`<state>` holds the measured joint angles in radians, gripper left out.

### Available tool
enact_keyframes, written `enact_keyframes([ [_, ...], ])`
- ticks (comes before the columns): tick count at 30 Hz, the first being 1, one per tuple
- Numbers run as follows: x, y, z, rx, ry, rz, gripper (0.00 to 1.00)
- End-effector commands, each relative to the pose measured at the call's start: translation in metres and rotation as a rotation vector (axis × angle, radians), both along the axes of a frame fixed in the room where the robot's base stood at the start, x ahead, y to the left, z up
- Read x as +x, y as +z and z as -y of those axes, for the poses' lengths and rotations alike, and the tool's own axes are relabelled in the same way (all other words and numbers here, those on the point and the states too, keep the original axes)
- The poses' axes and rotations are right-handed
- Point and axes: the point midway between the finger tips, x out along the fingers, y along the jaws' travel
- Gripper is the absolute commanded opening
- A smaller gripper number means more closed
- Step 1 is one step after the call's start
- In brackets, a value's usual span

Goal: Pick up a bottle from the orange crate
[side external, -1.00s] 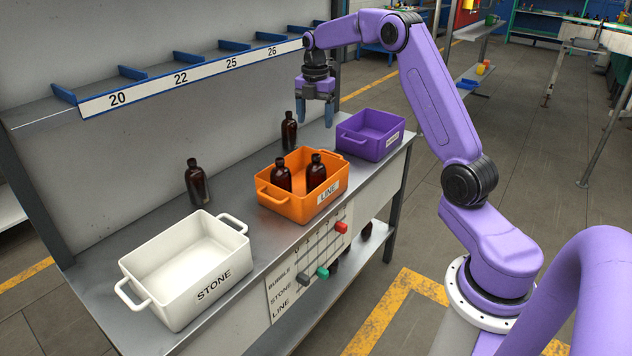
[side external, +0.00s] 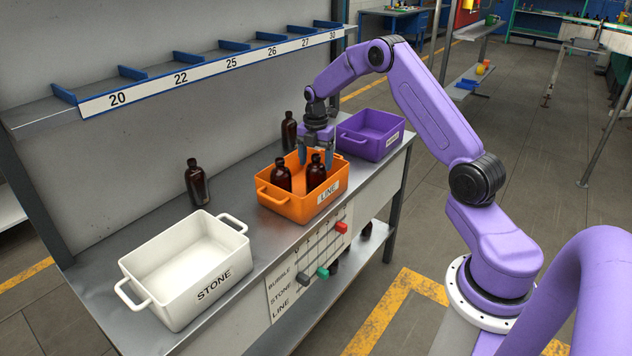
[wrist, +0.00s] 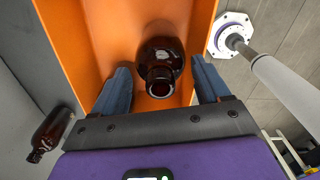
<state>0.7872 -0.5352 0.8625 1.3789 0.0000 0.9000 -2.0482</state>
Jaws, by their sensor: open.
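The orange crate (side external: 285,206), labelled LINE, stands on the bench with two upright amber bottles in it. One bottle (side external: 281,176) is on the left and the other bottle (side external: 316,174) is on the right. My gripper (side external: 315,158) is low over the crate at the right bottle, pointing down. In the wrist view, my open gripper (wrist: 160,92) has one blue finger on each side of a bottle neck (wrist: 160,80). The fingers appear apart from the glass. The left bottle is not clearly seen in the wrist view.
A white crate (side external: 170,300) marked STONE stands at the left, and a purple crate (side external: 371,148) behind at the right. Two amber bottles stand on the bench outside the crates, one (side external: 196,183) left and one (side external: 289,131) behind the orange crate. A numbered shelf runs above.

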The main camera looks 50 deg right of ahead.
Motion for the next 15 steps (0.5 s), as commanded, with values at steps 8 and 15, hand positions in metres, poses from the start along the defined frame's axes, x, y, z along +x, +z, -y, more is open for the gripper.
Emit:
enact_keyframes([
  [8, -0.001, -0.032, 0.001, 0.0, -0.001, -0.001, 0.75],
  [15, 0.0, -0.033, 0.001, 0.0, -0.001, 0.0, 0.75],
])
